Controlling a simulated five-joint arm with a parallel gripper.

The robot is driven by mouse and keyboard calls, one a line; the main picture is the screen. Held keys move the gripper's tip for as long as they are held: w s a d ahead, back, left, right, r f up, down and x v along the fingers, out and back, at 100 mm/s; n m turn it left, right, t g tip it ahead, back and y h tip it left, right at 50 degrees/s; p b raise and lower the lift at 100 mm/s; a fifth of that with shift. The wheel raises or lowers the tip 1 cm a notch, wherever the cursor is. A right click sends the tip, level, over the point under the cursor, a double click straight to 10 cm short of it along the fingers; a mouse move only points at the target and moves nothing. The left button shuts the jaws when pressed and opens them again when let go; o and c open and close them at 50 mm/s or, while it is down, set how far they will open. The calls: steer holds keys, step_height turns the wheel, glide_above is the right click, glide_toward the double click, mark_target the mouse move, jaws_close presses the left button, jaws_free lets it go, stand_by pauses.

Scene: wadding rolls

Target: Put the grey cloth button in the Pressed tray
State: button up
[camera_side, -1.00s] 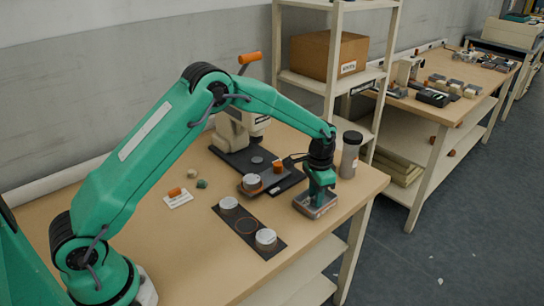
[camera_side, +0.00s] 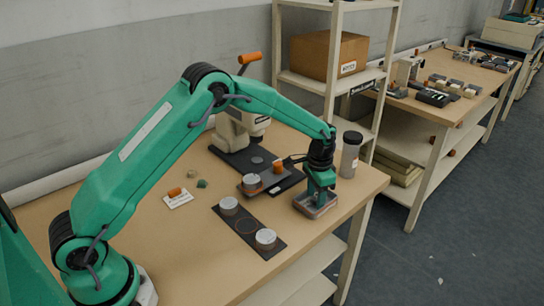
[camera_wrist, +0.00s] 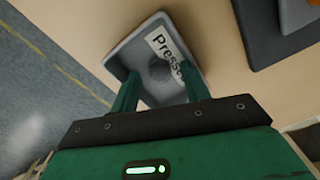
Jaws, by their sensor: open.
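The Pressed tray (camera_wrist: 122,52) is a small grey tray with a white label lettered "Press..." at its far side. In the side view the tray (camera_side: 330,208) sits near the table's right front edge. A dark grey round piece, which looks like the grey cloth button (camera_wrist: 159,70), lies on the tray floor, partly beside the label. My gripper (camera_wrist: 159,82) is open, with its green fingers reaching down into the tray on either side of the button. In the side view my gripper (camera_side: 317,199) hides part of the tray, and the button cannot be made out there.
A dark strip (camera_side: 247,232) with two pale round pieces lies left of the tray. Behind it stand a press (camera_side: 235,130) with an orange-handled lever and a dark base plate. A grey lidded canister (camera_side: 350,155) stands close behind my gripper. The table's front left is clear.

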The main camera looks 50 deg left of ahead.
mark_target(315, 199)
step_height(315, 199, up, 12)
stand_by(0.6)
steer(key=shift+r, duration=0.1)
stand_by(0.4)
steer(key=s+a+r+n+t, duration=0.2)
steer(key=s+a+r+t, duration=0.15)
steer(key=s+r, duration=1.15)
steer(key=s+a+f+n+t, duration=0.1)
steer(key=s, duration=0.8)
steer(key=s+a+f+n+t, duration=0.1)
steer(key=s+f, duration=0.1)
steer(key=s, duration=0.7)
steer(key=shift+s+f+n, duration=0.15)
steer(key=shift+s+n, duration=0.15)
